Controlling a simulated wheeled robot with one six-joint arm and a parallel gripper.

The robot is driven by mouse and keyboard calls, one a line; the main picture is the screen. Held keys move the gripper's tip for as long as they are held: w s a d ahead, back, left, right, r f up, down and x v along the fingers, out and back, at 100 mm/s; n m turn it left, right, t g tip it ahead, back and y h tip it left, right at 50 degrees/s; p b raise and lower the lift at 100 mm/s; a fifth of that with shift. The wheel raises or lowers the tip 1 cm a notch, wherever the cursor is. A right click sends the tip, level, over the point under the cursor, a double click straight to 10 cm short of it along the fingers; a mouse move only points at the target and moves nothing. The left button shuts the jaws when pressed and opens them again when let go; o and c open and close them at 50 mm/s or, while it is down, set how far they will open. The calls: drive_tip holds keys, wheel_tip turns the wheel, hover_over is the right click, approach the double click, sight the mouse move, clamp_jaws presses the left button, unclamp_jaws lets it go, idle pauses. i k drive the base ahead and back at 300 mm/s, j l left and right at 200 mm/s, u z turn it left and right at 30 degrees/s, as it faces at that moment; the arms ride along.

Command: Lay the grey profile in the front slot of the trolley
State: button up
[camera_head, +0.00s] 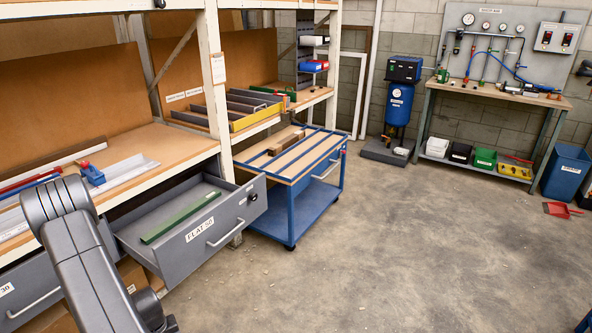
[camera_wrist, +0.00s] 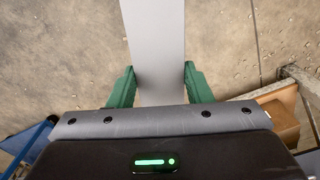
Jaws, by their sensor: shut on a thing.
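My gripper (camera_wrist: 159,88) is shut on the grey profile (camera_wrist: 154,45), a flat grey strip between the two green fingers in the wrist view. The profile runs out past the top edge of that view, so its far end is hidden. Concrete floor shows behind it. In the head view the blue trolley (camera_head: 290,223) stands at the middle, beside the rack. Blue dividers split its wooden top into long slots, and a brown block (camera_head: 285,144) lies toward the back. The slot nearest the front looks empty. In the head view my gripper and the held profile are out of sight.
An open grey drawer (camera_head: 224,228) marked FLAT juts out left of the trolley, with a green bar (camera_head: 181,216) inside. Pale strips and a blue clamp (camera_head: 92,174) lie on the rack shelf. Open concrete floor lies right of the trolley.

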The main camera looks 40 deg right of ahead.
sight(317, 153)
drive_tip(key=z, duration=1.35)
drive_tip(key=i+z, duration=0.1)
drive_tip(key=z, duration=0.35)
drive_tip(key=i+z, duration=0.1)
drive_tip(key=z, duration=0.3)
drive_tip(key=i+z, duration=0.15)
drive_tip(key=z, duration=0.3)
drive_tip(key=i+j, duration=0.2)
drive_tip(key=i, duration=0.25)
drive_tip(key=i+j, duration=0.25)
drive_tip(key=i, duration=0.15)
drive_tip(key=i+j, duration=0.2)
drive_tip(key=i, duration=0.25)
drive_tip(key=i+j, duration=0.1)
drive_tip(key=i, duration=1.35)
drive_tip(key=i+l+u, duration=0.1)
drive_tip(key=i+u, duration=0.25)
drive_tip(key=i+l+u, duration=0.2)
drive_tip(key=i+u, duration=0.15)
drive_tip(key=i, duration=0.15)
drive_tip(key=u, duration=1.6)
